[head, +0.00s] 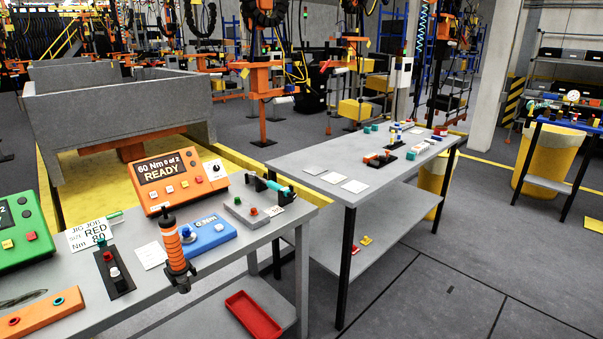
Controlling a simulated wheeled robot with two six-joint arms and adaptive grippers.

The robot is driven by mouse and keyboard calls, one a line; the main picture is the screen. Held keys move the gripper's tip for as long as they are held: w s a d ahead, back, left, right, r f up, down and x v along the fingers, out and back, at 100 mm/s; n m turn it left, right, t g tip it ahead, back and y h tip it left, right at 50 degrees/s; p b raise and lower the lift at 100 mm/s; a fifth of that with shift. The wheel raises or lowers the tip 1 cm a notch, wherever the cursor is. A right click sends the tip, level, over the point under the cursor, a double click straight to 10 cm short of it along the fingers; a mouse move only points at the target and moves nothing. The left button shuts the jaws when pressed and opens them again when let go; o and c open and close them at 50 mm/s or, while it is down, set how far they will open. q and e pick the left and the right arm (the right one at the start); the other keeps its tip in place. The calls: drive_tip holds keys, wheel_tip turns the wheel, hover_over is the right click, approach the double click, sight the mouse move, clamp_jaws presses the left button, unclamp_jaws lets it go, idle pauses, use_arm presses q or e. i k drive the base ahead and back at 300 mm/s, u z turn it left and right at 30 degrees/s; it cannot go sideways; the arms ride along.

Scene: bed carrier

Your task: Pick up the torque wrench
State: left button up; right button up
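On the near grey workbench (135,292), a slim tool with a teal end and dark fittings (268,187) lies near the back right edge, behind a grey button box (248,213). An orange ribbed, handle-like tool with dark ends (176,252) stands roughly upright near the front edge, beside a blue box with a small display (209,234). I cannot tell for certain which of these is the torque wrench. An orange control box (178,180) behind them reads "60 Nm 0 of 2 READY". Neither of my grippers is in view.
A job card reading RED 80 (90,233) and a black button strip (115,272) stand left, near a green box (22,232). A red tray (253,316) sits on the lower shelf. A second grey table (300,163) stands right. The floor at lower right is clear.

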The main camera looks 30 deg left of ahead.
sight(273, 186)
drive_tip(key=i, duration=3.3)
drive_tip(key=u, duration=4.35)
